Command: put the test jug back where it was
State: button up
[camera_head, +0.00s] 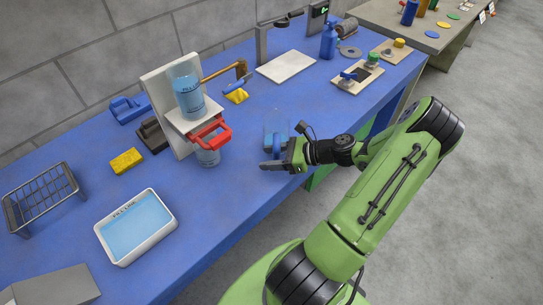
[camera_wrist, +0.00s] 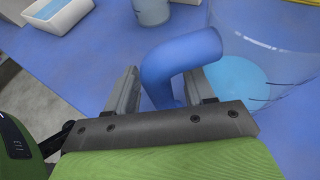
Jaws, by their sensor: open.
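The test jug (camera_head: 276,122) is clear, with pale blue liquid low inside and a blue handle. It stands upright on the blue bench near the front edge, just beyond my gripper (camera_head: 277,160). In the wrist view the jug (camera_wrist: 268,42) fills the upper right, cut off by the frame. Its bent blue handle (camera_wrist: 183,57) comes down between the two fingers of my gripper (camera_wrist: 165,90). The fingers are apart, one on each side of the handle; its lower end is hidden behind the gripper body.
Left of the jug stands a white dispenser (camera_head: 163,88) with a blue tank (camera_head: 188,94), a red lever (camera_head: 215,133) and a small vessel (camera_head: 208,157) below. A water tray (camera_head: 135,228) and wire basket (camera_head: 41,198) lie farther left. A white plate (camera_head: 286,66) lies behind.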

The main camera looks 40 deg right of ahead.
jog(key=shift+r, duration=0.15)
jog(key=p+v, duration=0.3)
jog(key=v, duration=0.9)
